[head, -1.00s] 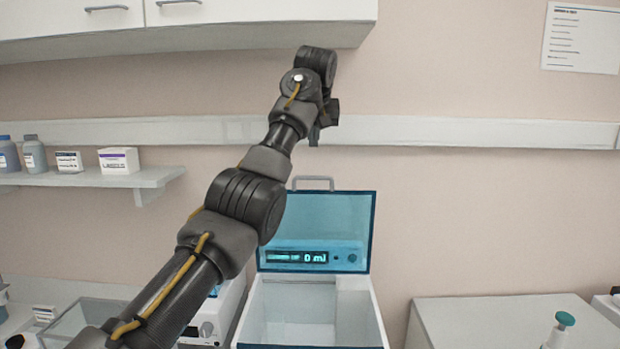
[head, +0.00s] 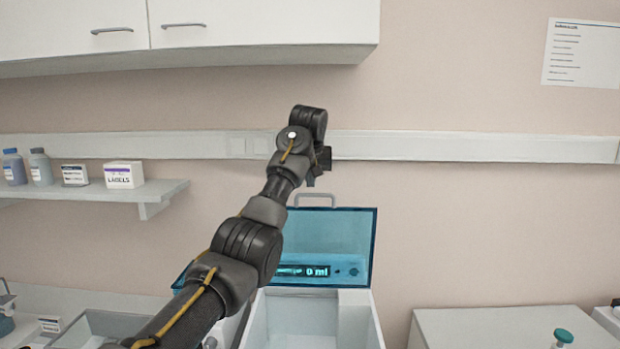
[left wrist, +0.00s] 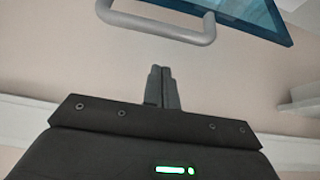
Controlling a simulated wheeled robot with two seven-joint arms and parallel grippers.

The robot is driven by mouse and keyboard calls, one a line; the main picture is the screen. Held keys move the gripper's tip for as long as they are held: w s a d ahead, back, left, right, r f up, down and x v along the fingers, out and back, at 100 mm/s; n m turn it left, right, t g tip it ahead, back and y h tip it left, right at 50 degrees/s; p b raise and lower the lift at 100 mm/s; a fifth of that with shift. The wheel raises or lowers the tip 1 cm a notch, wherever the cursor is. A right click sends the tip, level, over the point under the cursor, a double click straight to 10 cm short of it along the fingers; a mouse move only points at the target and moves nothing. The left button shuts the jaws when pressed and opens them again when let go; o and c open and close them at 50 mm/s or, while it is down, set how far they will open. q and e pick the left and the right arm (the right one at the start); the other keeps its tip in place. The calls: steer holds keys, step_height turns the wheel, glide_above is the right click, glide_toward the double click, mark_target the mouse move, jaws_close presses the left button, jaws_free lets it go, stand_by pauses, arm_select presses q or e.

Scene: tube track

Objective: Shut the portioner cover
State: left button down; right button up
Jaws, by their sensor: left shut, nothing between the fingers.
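The portioner (head: 256,325) is a white box with an empty-looking interior. Its translucent blue cover (head: 345,235) stands open, upright at the back, with a grey handle (head: 331,196) on its top edge. The handle (left wrist: 190,34) and a corner of the cover (left wrist: 262,14) also show in the left wrist view. My left gripper (head: 312,182) points down just above the handle. Its fingers (left wrist: 162,85) are together and empty, and appear apart from the handle. My right gripper is not in view.
A shelf (head: 160,187) at the left holds bottles and a labels box (head: 123,176). A wall cabinet (head: 250,25) hangs above my arm, with a wall rail (head: 450,147) below it. A grey-topped counter (head: 490,325) stands at the right, with a green-topped item (head: 563,336).

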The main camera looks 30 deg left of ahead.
arm_select(q)
steer(key=s, duration=0.1)
steer(key=s+d+p, duration=0.1)
steer(key=s, duration=0.1)
steer(key=shift+d+f, duration=0.2)
steer(key=shift+f, duration=0.2)
